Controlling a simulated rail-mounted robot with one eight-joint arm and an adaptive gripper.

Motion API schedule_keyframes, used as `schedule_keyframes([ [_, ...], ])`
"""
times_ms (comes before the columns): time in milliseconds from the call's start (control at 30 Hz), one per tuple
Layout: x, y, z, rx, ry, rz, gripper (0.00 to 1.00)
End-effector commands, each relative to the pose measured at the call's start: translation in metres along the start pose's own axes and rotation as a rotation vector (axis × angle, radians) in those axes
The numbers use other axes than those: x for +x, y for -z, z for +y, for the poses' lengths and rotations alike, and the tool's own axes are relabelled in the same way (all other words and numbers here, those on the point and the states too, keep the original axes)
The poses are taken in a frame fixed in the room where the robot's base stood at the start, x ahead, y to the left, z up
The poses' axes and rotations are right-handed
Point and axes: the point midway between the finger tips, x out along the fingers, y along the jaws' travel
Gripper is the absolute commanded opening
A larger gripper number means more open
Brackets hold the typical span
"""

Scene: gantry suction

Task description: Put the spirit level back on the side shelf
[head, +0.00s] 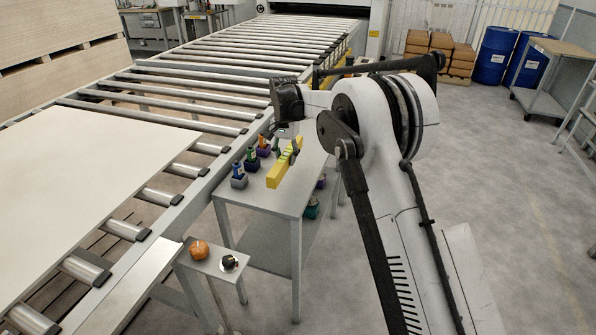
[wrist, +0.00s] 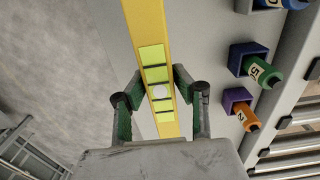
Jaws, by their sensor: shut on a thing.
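The yellow spirit level (head: 278,174) is a long bar over the grey table beside the roller conveyor. In the wrist view the level (wrist: 145,22) runs between my fingers, showing pale yellow-green panels with dark bands and a round white spot. My gripper (head: 293,148) is shut on it, one finger on each side; it also shows in the wrist view (wrist: 158,82). I cannot tell whether the level touches the tabletop. A small grey side shelf (head: 216,268) stands nearer the camera, holding an orange round object (head: 199,249) and a small dark round object (head: 229,262).
Several small bottles in coloured blocks, including a green one (wrist: 262,72) and an orange one (wrist: 244,116), line the conveyor side of the grey table (head: 262,203). A teal item (head: 312,209) is on its lower shelf. A white board (head: 85,190) lies on the conveyor.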

Motion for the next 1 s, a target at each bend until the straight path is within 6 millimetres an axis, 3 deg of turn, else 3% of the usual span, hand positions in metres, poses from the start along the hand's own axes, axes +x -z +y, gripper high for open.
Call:
schedule_keyframes([
  [100,0.015,0.02,0.014,0.002,0.0,0.0,0.0],
  [300,0.028,0.038,0.026,0.0,0.0,0.0,0.0],
  [467,0.034,0.041,0.028,-0.001,0.0,0.0,0.0],
  [733,0.067,0.041,0.028,-0.001,0.0,0.0,0.0],
  [1000,0.07,0.04,0.028,-0.001,0.0,0.0,0.0],
])
